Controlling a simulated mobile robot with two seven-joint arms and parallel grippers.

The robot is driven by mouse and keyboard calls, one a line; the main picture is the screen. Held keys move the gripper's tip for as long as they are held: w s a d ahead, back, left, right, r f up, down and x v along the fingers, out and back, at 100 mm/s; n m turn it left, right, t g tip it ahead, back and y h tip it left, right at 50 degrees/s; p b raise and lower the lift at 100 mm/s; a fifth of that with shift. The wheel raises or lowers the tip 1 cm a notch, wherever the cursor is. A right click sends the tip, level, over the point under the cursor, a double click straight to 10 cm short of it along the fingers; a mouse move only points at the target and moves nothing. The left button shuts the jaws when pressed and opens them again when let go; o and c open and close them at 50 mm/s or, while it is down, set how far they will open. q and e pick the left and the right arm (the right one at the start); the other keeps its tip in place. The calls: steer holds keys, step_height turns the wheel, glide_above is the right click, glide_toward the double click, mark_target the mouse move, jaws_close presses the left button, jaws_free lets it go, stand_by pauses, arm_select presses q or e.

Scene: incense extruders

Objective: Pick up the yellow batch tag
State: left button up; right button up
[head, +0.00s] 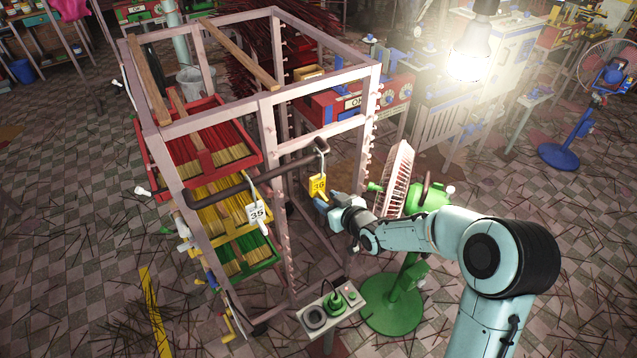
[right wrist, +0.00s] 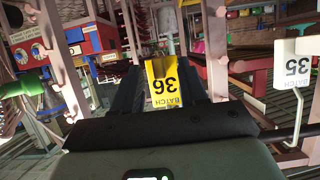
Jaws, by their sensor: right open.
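The yellow batch tag (head: 318,186), marked 36, hangs from a hook at the right end of the dark bar on the rack's front. In the right wrist view the yellow tag (right wrist: 164,82) appears upside down, between the two dark fingers. My right gripper (head: 325,203) is open, with its fingers close to the tag's lower right. I cannot tell whether either finger touches it. A white batch tag (head: 256,213), marked 35, hangs further left on the same bar; it also shows at the right edge of the right wrist view (right wrist: 297,68). My left gripper is not in view.
The pinkish metal rack (head: 268,140) holds red, yellow and green trays of incense sticks. A green fan (head: 405,290) stands close to my right arm. A small control box (head: 330,308) stands below the gripper. Loose sticks litter the checkered floor.

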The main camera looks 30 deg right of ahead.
steer(key=shift+s, duration=0.1)
steer(key=shift+c, duration=0.3)
jaws_close()
